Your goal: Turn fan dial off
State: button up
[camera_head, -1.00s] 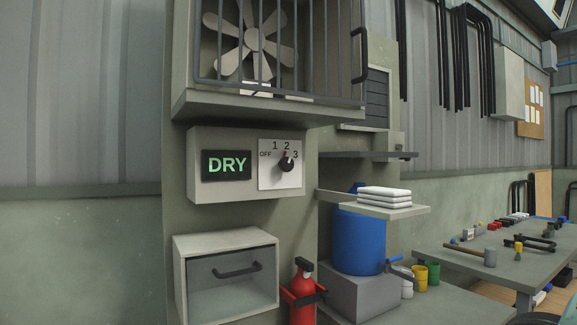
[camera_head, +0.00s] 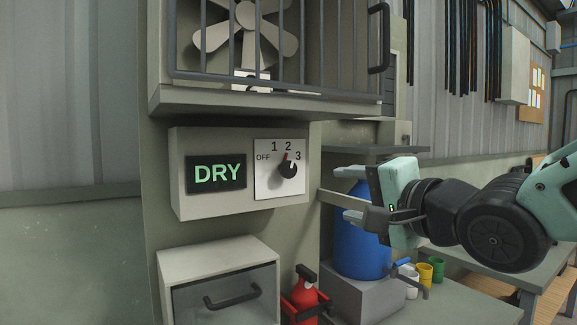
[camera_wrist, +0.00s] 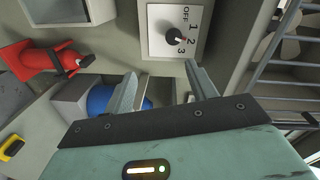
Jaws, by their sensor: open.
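The fan dial (camera_head: 287,170) is a black knob on a white plate (camera_head: 264,182) marked OFF, 1, 2 and 3. Its red pointer is at 2. The plate is on a pale box beside a lit DRY sign (camera_head: 217,174). In the wrist view the dial (camera_wrist: 175,37) is beyond the fingertips, near the top. My gripper (camera_head: 350,196) is open and empty, to the right of the dial and apart from it. Its two fingers point left towards the panel. The fan (camera_head: 236,32) is behind bars above, with a card reading 2 below it.
A shelf ledge (camera_head: 372,150) and a blue barrel (camera_head: 357,245) are close to my gripper on the right. A drawer box (camera_head: 217,262) and a red extinguisher (camera_head: 304,292) are below the panel. The barred fan housing (camera_head: 232,101) juts out above. The space directly before the dial is clear.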

aim_at(290, 170)
jog(key=shift+m+t+y, duration=0.3)
jog(key=p+x, duration=0.1)
jog(key=x, duration=0.5)
jog(key=r+p+x, duration=0.1)
jog(key=x, duration=0.5)
jog(key=r+p+x, duration=0.1)
jog(key=x, duration=0.5)
jog(key=shift+p, duration=0.4)
jog(key=shift+d, duration=0.1)
jog(key=shift+c, duration=0.4)
jog(key=c, duration=0.9)
